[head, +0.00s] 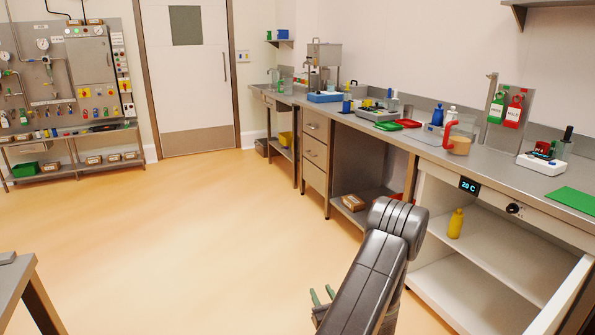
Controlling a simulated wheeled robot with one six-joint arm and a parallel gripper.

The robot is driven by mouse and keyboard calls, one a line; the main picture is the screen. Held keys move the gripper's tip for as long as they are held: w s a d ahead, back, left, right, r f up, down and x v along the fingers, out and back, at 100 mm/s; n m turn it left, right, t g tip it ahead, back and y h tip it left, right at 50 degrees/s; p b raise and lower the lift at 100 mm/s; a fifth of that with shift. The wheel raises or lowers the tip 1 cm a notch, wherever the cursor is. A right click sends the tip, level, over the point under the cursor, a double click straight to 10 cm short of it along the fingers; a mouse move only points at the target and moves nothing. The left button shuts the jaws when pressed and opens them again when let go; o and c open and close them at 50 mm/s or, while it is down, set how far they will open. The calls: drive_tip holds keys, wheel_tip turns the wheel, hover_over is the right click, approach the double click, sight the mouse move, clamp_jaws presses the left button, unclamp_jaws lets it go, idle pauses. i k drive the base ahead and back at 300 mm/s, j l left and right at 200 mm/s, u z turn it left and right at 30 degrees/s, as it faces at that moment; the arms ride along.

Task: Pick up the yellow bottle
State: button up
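The yellow bottle (455,224) stands upright on the upper shelf (495,241) of an open white cabinet under the counter at the right. My gripper (322,295) is low in the picture, left of the cabinet and well apart from the bottle. Its two green fingertips show with a gap between them, and nothing is seen between them. My dark arm hides the lower part of the gripper.
The open cabinet's white door (564,296) juts out at the right. The steel counter (440,153) above holds a jug (459,143), bottles and trays. A table corner (15,275) is at lower left. The floor (185,225) in the middle is clear.

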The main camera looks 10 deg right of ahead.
sight(454, 232)
drive_tip(key=i+z, duration=0.3)
drive_tip(key=i, duration=0.35)
drive_tip(key=i+j+z, duration=0.1)
drive_tip(key=i+z, duration=0.2)
drive_tip(key=i, duration=0.4)
drive_tip(key=i+l+z, duration=0.15)
drive_tip(key=i+z, duration=0.75)
drive_tip(key=i+j+z, duration=0.25)
drive_tip(key=i+z, duration=0.25)
